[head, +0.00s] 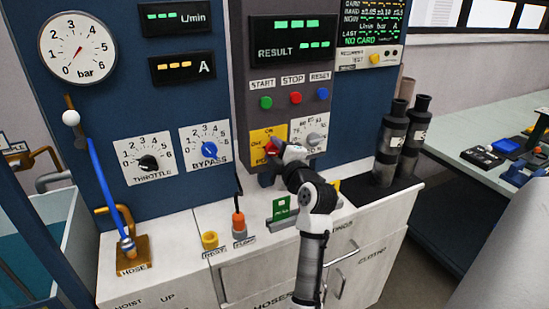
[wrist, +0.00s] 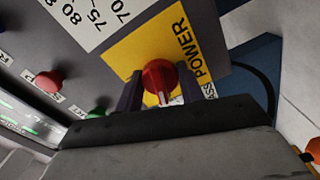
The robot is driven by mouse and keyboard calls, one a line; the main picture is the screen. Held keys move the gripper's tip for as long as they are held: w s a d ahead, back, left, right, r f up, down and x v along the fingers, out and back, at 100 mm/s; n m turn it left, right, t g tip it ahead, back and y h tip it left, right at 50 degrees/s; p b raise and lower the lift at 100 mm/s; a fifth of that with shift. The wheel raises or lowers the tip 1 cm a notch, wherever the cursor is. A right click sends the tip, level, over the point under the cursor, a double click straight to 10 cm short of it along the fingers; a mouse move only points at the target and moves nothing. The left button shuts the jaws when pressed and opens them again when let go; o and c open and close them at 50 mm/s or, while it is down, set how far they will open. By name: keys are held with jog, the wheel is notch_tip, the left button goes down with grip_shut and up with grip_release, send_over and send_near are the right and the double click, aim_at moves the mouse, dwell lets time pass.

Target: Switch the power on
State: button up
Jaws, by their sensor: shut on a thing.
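The red power knob (wrist: 158,74) sits on a yellow plate (wrist: 136,48) marked POWER in the wrist view. A white mark on the knob points toward the gripper's palm. In the head view the yellow plate (head: 258,136) is at the lower left of the grey panel, and the knob (head: 271,143) is partly hidden by my gripper. My gripper (wrist: 160,88) is shut on the knob, with one dark finger on each side of it. The knob's exact setting against its labels is hard to read.
Green (head: 266,102), red (head: 295,97) and blue (head: 323,93) buttons are above the knob. A grey dial (head: 314,139) is just right of it. Displays show dashes. A green card (head: 281,208) stands on the counter below my wrist. Dark cylinders (head: 392,140) stand at right.

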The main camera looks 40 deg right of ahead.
jog(key=m+b, duration=0.1)
jog(key=m, duration=0.2)
jog(key=shift+f+m, duration=0.1)
jog(key=shift+m, duration=0.3)
jog(key=m, duration=0.3)
jog(key=shift+m+b, duration=0.3)
jog(key=shift+b, duration=0.1)
jog(key=m, duration=0.3)
jog(key=shift+m, duration=0.3)
jog(key=shift+m+p, duration=0.5)
jog(key=shift+m, duration=1.1)
jog(key=o, duration=1)
jog(key=b+v, duration=0.3)
jog(key=v, duration=1.1)
